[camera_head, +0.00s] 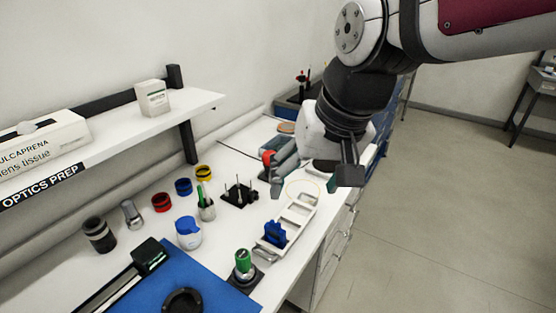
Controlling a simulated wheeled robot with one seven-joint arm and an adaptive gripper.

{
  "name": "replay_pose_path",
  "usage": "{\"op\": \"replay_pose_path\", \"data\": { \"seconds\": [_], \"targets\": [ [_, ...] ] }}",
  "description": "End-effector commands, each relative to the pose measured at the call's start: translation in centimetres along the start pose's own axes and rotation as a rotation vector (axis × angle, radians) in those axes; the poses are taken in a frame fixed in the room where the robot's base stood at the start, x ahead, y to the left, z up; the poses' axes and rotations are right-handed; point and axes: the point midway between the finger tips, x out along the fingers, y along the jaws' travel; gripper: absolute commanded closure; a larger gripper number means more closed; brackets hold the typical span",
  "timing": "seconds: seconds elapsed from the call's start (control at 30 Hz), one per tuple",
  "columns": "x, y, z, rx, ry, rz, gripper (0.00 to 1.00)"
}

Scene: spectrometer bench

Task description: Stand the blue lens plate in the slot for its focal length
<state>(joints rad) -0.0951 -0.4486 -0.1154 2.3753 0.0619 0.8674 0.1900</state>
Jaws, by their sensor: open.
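The blue lens plate (275,233) is a small dark-blue piece at the near end of a long white slotted holder (297,213). I cannot tell whether it sits fully in a slot or only rests there. Several pale openings farther along the holder look empty. Any focal-length markings are too small to read.
A green-topped post (243,262) stands close to the holder's near end. A blue-lidded jar (188,233), coloured rings and a dark stand (238,194) are to its left. A blue mat (205,287) lies in front. The bench edge runs close along the right.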

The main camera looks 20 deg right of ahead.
Motion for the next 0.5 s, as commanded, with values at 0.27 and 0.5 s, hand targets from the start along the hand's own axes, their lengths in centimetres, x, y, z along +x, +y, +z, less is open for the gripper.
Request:
{"op": "replay_pose_path", "data": {
  "seconds": [0.27, 0.5],
  "targets": [
    [-3.5, 1.3, 4.5, -0.221, 0.133, 0.055, 0.31],
    [-3.8, 1.6, 5.2, -0.265, 0.154, 0.075, 0.31]
  ]
}}
